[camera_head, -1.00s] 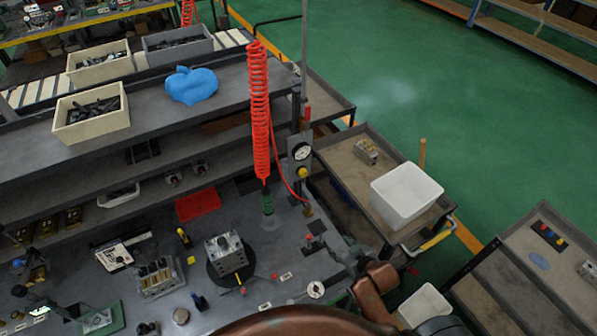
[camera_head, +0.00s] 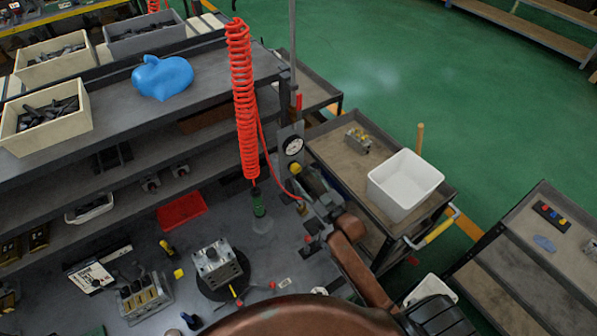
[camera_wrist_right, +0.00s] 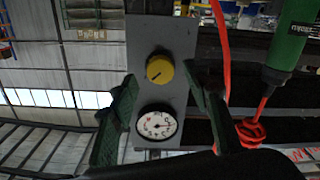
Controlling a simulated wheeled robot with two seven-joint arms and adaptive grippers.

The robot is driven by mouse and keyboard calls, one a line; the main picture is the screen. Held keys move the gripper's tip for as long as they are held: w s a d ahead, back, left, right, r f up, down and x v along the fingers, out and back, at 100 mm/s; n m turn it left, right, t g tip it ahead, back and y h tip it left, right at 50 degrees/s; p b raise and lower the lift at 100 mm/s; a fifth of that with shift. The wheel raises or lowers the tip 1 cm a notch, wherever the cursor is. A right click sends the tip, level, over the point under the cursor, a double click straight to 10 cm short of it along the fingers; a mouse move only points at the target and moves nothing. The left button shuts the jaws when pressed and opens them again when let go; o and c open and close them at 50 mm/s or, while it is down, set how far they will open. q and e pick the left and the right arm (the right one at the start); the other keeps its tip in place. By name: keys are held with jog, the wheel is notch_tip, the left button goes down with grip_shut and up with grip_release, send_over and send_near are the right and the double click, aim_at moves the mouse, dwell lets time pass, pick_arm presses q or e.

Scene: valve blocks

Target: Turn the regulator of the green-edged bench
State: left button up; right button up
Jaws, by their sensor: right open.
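The regulator is a round yellow knob (camera_wrist_right: 160,69) on an upright grey panel (camera_wrist_right: 178,37). A white dial gauge (camera_wrist_right: 157,125) is on the same panel. In the head view the knob (camera_head: 296,168) shows just below the gauge (camera_head: 293,145), beside the red coiled hose. My right gripper (camera_head: 309,187) is close in front of the panel, at knob height. In the wrist view its dark green fingers (camera_wrist_right: 160,82) are spread, with the knob between them and space on both sides. I see no contact. My left gripper is not in view. No green edging is clear on the bench.
A red coiled hose (camera_head: 243,95) hangs left of the panel, ending at a green tool (camera_head: 258,203). The grey bench top (camera_head: 140,232) carries a valve block (camera_head: 216,264) and small parts. A cart with a white bin (camera_head: 405,184) stands right.

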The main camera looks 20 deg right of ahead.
aim_at(297, 171)
jog(key=shift+w+a, duration=0.2)
jog(key=shift+w, duration=0.6)
jog(key=shift+w+a, duration=0.1)
jog(key=shift+w, duration=0.75)
jog(key=c, duration=1.2)
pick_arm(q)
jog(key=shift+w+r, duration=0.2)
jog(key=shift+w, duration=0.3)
pick_arm(e)
jog(key=shift+o, duration=0.2)
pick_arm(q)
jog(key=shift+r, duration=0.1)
pick_arm(e)
jog(key=m+p, duration=0.3)
jog(key=shift+r+m, duration=0.1)
jog(key=shift+m, duration=0.3)
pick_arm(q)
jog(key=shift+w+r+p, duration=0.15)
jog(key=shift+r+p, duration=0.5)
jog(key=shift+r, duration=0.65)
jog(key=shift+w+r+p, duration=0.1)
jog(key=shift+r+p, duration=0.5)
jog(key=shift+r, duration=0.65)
pick_arm(e)
jog(key=shift+m, duration=2.5)
